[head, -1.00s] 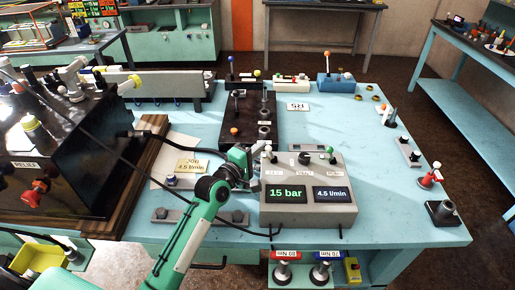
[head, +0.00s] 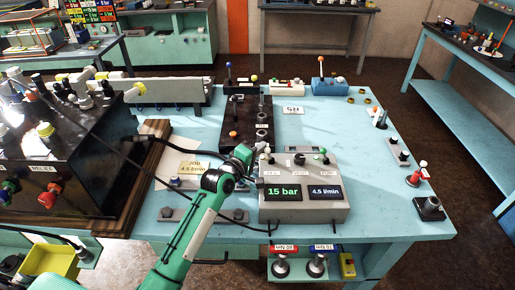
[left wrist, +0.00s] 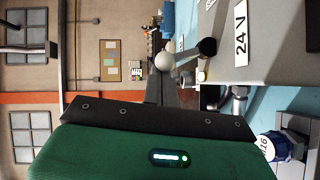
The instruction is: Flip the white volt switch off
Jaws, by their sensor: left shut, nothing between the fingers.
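The grey control box (head: 304,215) stands on the turquoise bench with two screens reading 15 bar and 4.5 l/min. The white-tipped switch (head: 267,150) stands at its back left. In the left wrist view the switch's white ball (left wrist: 165,61) sits on a black lever beside a label reading 24 V (left wrist: 241,35). My left gripper (head: 245,154) is shut and empty, just left of the white tip in the head view. In the left wrist view its dark fingers (left wrist: 165,88) lie close to the ball; I cannot tell whether they touch. My right gripper is not in view.
A black knob (head: 299,158) and a green-tipped lever (head: 322,152) stand on the same box. A dark block with fittings (head: 245,125) lies behind it. A black machine (head: 60,155) with hoses stands at left.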

